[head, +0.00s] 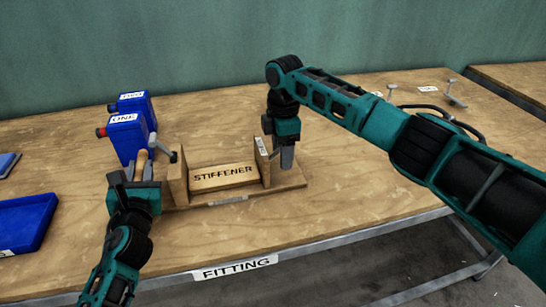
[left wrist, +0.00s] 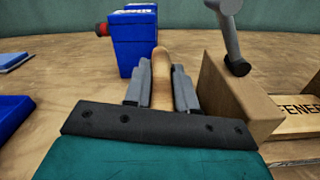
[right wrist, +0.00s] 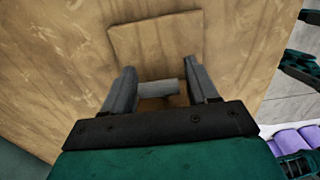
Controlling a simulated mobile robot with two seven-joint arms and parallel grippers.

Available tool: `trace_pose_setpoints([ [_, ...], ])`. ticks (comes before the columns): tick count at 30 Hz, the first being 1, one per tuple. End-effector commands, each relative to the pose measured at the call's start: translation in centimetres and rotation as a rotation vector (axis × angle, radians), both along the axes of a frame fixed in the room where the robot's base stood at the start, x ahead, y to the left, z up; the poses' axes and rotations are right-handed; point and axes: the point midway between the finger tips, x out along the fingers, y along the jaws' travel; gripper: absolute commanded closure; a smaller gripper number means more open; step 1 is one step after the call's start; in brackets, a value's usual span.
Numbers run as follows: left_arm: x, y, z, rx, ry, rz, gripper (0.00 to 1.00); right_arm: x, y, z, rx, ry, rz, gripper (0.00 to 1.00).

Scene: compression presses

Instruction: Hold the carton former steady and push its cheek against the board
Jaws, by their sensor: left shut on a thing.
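The carton former has a wooden base (head: 290,184), a left cheek (head: 178,182) and a right cheek (head: 264,163) with a label. The board marked STIFFENER (head: 224,177) lies between the cheeks. My left gripper (head: 143,168) is shut on the rounded wooden handle (left wrist: 161,70) left of the left cheek. A grey lever with a dark end (left wrist: 230,30) rises by that cheek. My right gripper (head: 284,160) points down beside the right cheek's outer side. In the right wrist view its fingers are apart, with a short grey bar (right wrist: 158,87) between them. Whether they touch it I cannot tell.
Blue boxes with red knobs (head: 128,135) stand behind my left gripper, one labelled ONE. A blue tray (head: 25,222) is at the left. Small grey fixtures (head: 453,97) stand at the back right. The front of the FITTING table (head: 270,235) is clear.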

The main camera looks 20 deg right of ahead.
Motion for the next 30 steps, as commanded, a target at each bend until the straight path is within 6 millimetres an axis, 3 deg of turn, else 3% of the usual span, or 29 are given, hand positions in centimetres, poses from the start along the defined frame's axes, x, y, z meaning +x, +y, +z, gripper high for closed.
trace_pose_setpoints([
  [3, 0.0, 0.0, -0.1, 0.004, 0.002, 0.001, 1.0, 0.0, -0.1, 0.0, -0.002, 0.0, -0.002, 0.32],
  [13, 0.0, 0.1, -0.1, 0.004, 0.002, 0.001, 1.0, 0.1, -0.2, 0.8, -0.002, -0.003, -0.003, 0.32],
  [24, 0.0, 0.1, -0.1, 0.004, 0.002, 0.001, 1.0, 0.1, -0.1, 8.2, -0.001, -0.005, -0.002, 0.32],
  [30, 0.0, 0.1, -0.2, 0.004, 0.002, 0.001, 1.0, 0.1, -0.1, 11.1, -0.002, -0.002, -0.001, 0.32],
])
